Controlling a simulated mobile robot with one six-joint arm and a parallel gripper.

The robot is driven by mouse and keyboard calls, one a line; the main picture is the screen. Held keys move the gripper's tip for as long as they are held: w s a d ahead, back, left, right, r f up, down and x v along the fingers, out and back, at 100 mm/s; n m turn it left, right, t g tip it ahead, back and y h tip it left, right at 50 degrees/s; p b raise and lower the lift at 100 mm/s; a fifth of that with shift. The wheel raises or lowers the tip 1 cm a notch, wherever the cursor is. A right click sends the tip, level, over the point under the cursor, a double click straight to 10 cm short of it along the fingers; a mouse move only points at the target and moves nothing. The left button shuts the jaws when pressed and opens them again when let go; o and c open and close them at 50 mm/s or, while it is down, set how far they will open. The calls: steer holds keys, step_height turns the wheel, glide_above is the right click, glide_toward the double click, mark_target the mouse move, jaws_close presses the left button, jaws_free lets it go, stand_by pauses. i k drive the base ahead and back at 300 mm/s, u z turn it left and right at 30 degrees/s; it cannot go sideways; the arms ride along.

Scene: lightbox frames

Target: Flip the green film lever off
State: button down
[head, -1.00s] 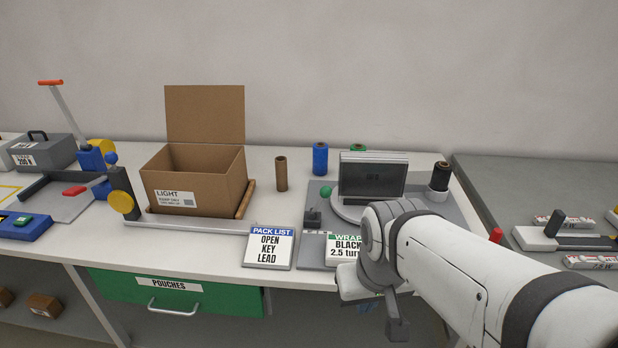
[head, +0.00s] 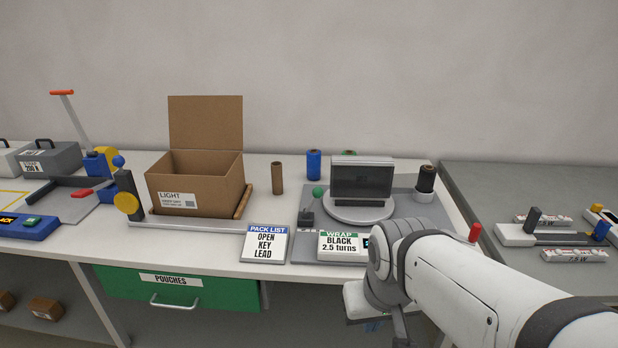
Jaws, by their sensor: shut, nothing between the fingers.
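A lever with a round green knob (head: 318,192) stands up from a small dark block (head: 306,217) at the left edge of the grey wrap station (head: 411,216). Whether the lever is on or off I cannot tell. A green film roll (head: 349,153) shows only its top behind the dark-faced box (head: 361,181) on the turntable (head: 345,212). My gripper (head: 373,326) is shut and empty, at the front of the bench, below and right of the lever and apart from it. My wrist hides much of it.
The WRAP card (head: 341,246) reads black, 2.5 turns. A black roll (head: 426,179) stands right of the turntable and a blue roll (head: 314,165) behind it. A PACK LIST card (head: 264,244) and an open carton (head: 195,187) are to the left. A red-tipped part (head: 475,232) is by my arm.

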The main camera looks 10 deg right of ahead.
mark_target(318, 192)
steer(key=z, duration=0.1)
steer(key=i, duration=0.9)
steer(key=u, duration=0.1)
